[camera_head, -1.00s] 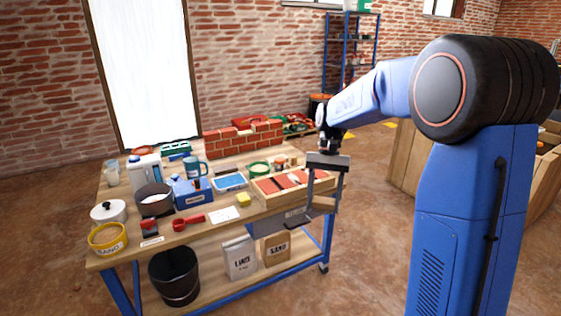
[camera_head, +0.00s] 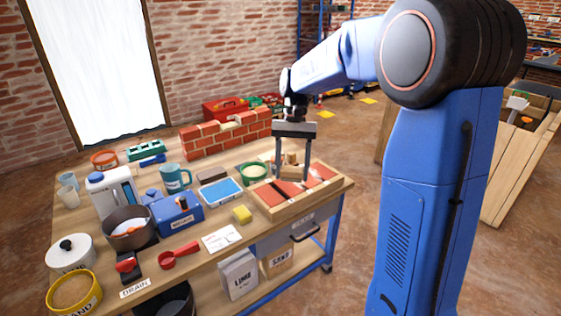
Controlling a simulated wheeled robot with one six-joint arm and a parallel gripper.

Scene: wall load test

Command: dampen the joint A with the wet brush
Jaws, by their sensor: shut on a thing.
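My gripper (camera_head: 292,178) points straight down at the back of the red-lined wooden tray (camera_head: 262,208). Its two fingers stand apart around a small tan, wooden-looking thing (camera_head: 292,171); I cannot tell whether this is the wet brush. A low red brick wall (camera_head: 205,143) with pale joints stands at the back of the table, left of my gripper. A pale patch (camera_head: 230,126) shows at its top. No letter A is readable, so I cannot tell which joint is A. Slim dark and light tools (camera_head: 280,191) lie in the tray.
A blue mug (camera_head: 174,178), a blue box (camera_head: 178,215) and a dark pot (camera_head: 127,229) crowd the left. An open drawer (camera_head: 292,236) juts from the front.

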